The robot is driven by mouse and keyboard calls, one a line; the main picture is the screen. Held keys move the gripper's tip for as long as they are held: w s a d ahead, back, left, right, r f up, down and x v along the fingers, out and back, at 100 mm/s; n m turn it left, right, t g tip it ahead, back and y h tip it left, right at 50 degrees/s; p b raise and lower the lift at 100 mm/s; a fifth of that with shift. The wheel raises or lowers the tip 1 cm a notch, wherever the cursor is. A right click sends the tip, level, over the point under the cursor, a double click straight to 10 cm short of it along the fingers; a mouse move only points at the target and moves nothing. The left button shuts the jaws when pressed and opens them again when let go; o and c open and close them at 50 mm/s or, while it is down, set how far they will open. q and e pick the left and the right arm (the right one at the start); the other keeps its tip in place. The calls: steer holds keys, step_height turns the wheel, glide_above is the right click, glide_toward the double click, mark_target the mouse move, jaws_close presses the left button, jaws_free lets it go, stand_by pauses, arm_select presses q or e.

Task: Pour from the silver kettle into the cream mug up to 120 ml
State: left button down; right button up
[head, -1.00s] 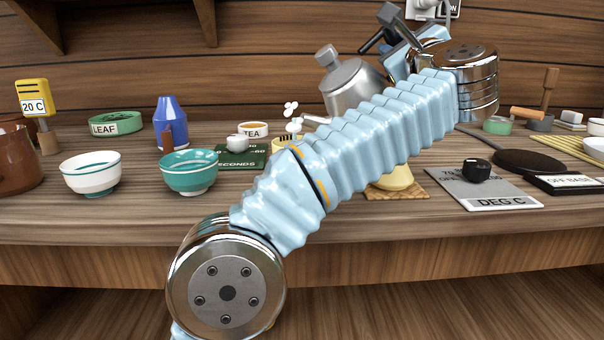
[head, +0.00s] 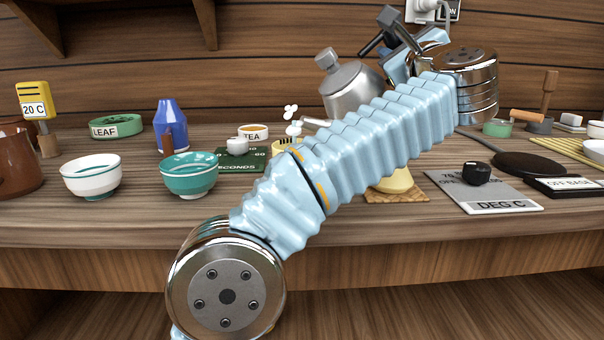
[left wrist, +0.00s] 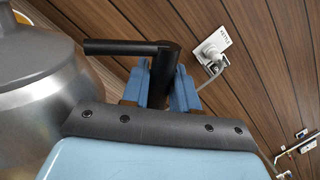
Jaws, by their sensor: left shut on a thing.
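The silver kettle (head: 352,88) hangs above the counter, tilted with its spout towards the lower left. Its lower part is behind my left arm. My left gripper (left wrist: 160,88) is shut on the kettle's black handle (left wrist: 125,47); the kettle's body (left wrist: 35,75) fills the left of the wrist view. In the head view the gripper (head: 402,58) is partly hidden. A cream vessel, apparently the cream mug (head: 396,183), stands on a wooden coaster, mostly hidden by my left arm. No stream of water shows, and the mug's inside is hidden. My right gripper is not in view.
A white bowl (head: 90,178) and a teal bowl (head: 188,178) stand left, with a blue bottle (head: 171,125) behind. A DEG C panel (head: 490,200) with a black knob and a dark round pad (head: 530,163) lie right. The front counter edge is clear.

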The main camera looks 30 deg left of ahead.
arm_select(q)
steer(key=shift+s+a+r+n+b, duration=0.2)
steer(key=shift+s+r+n+b, duration=0.15)
steer(key=shift+b, duration=0.35)
stand_by(2.1)
stand_by(0.5)
steer(key=shift+w+r+p, duration=0.1)
steer(key=shift+w+p, duration=0.1)
steer(key=shift+p, duration=0.45)
steer(key=shift+w+d+f+m+h+p, duration=0.3)
steer(key=shift+w+d+f+m+p, duration=0.3)
steer(key=shift+m+p, duration=0.5)
steer(key=f, duration=0.1)
steer(key=f+m, duration=0.2)
steer(key=shift+w+d+f, duration=0.1)
steer(key=shift+w+d, duration=0.3)
steer(key=shift+w+d+f+m+h, duration=0.15)
steer(key=shift+f+m+h, duration=0.3)
steer(key=shift+f, duration=0.35)
steer(key=w+d+f+m+p, duration=0.2)
steer(key=w+d+p, duration=0.3)
steer(key=p, duration=0.4)
steer(key=shift+w+f+g+p, duration=0.4)
steer(key=shift+w+f, duration=0.1)
steer(key=shift+w, duration=0.1)
